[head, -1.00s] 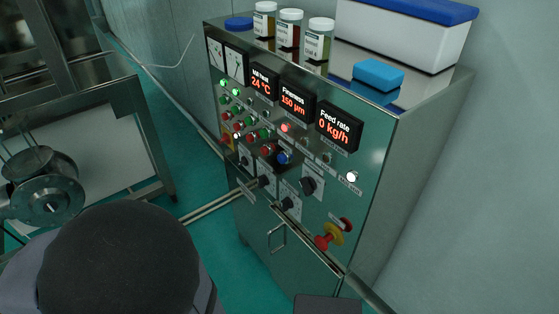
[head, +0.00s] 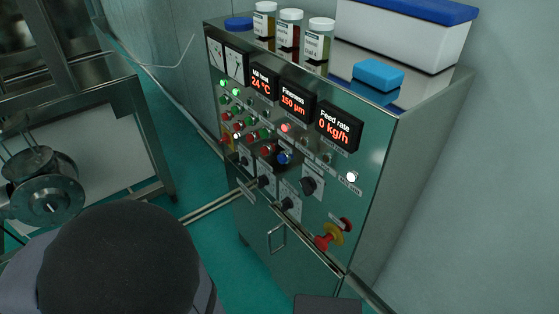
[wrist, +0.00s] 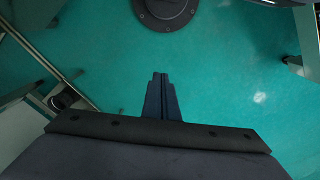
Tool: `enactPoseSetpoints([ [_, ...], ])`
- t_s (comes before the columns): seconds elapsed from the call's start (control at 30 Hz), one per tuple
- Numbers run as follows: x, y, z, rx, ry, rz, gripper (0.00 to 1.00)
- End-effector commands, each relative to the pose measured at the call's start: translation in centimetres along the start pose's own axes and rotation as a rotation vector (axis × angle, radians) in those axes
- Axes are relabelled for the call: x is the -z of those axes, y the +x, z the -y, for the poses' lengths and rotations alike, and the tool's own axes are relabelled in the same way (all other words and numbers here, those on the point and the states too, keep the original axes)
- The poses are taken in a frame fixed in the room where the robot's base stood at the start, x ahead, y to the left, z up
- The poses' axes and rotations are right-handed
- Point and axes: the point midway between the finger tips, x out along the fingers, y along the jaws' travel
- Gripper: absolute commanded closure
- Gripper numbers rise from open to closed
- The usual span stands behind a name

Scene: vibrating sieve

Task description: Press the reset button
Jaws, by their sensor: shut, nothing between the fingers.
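The control cabinet (head: 388,170) stands in the middle of the head view, its steel front covered with buttons, lamps and knobs. A blue push button (head: 283,158) sits in the lower button rows, right of the red and green ones. The labels are too small to read, so I cannot tell for sure which one is the reset button. My gripper (wrist: 160,76) shows in the wrist view, shut and empty, above the green floor and away from the panel. The head view does not show its fingers; a dark round part of my arm fills the lower left.
A red emergency stop (head: 326,241) with a yellow collar sticks out low on the cabinet front. Several jars, a blue sponge (head: 378,75) and a white box (head: 400,32) stand on top. A steel frame with machinery (head: 50,200) is at the left. Green floor lies between.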

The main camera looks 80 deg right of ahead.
Motion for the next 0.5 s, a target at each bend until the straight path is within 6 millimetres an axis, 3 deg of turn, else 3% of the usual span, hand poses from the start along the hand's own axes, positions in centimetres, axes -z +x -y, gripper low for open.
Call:
enactPoseSetpoints([
  [0.27, 1.9, 0.6, -1.3, 0.003, 0.036, -0.060, 1.00],
  [0.37, 3.6, 1.1, -2.8, -0.001, 0.069, -0.119, 1.00],
  [0.5, 6.6, 1.9, -6.3, -0.026, 0.130, -0.233, 1.00],
])
